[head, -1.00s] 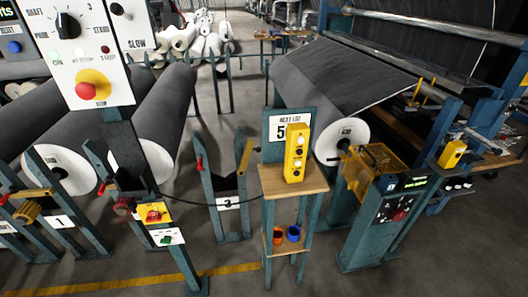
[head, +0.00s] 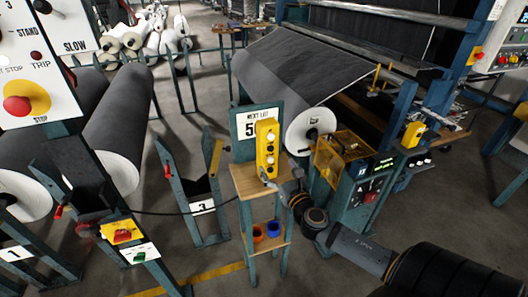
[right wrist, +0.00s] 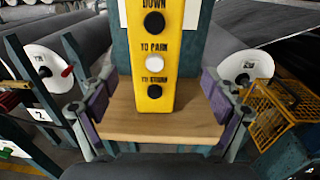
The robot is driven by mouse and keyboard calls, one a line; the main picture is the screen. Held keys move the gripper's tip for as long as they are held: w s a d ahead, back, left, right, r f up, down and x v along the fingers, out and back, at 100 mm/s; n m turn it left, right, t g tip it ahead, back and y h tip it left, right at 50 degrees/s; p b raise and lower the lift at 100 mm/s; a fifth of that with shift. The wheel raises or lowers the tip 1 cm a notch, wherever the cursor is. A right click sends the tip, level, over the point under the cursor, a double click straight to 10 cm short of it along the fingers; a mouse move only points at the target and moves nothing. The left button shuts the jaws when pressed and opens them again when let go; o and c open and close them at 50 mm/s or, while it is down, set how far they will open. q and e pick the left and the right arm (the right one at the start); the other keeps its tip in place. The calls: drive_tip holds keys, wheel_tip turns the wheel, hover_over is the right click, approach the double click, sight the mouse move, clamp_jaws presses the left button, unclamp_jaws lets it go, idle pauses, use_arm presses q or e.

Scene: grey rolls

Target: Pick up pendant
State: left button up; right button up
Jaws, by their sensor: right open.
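The pendant (head: 266,150) is a tall yellow box with black and white buttons. It stands upright on the wooden top of a teal stand (head: 240,185), in front of a sign reading "NEXT LOT 5". In the right wrist view the pendant (right wrist: 155,60) fills the upper middle, with labels "DOWN", "TO PARK" and "TO BEAM". My right gripper (head: 282,181) is at the stand's front right edge, close to the pendant's lower part. It is open, with purple-padded fingers (right wrist: 158,100) apart on either side of the pendant, not closed on it. My left gripper is not in view.
A yellow guard cage (head: 335,155) and machine console stand just right of the stand. A post with a red stop button (head: 17,105) is at the left. Blue and orange cups (head: 273,229) sit on the lower shelf. A dark cable runs left from the stand.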

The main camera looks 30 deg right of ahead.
sight(270, 158)
drive_tip(key=shift+w+d, duration=0.2)
drive_tip(key=shift+w, duration=1.1)
drive_tip(key=w+p, duration=0.1)
drive_tip(key=w, duration=0.1)
drive_tip(key=w+p, duration=0.1)
drive_tip(key=w, duration=0.1)
drive_tip(key=shift+w+d+r, duration=0.15)
drive_tip(key=shift+w, duration=0.4)
drive_tip(key=shift+d, duration=0.1)
drive_tip(key=shift+c, duration=0.3)
drive_tip(key=shift+s, duration=0.2)
drive_tip(key=shift+c, duration=1.3)
drive_tip(key=shift+w, duration=0.1)
drive_tip(key=c, duration=1.5)
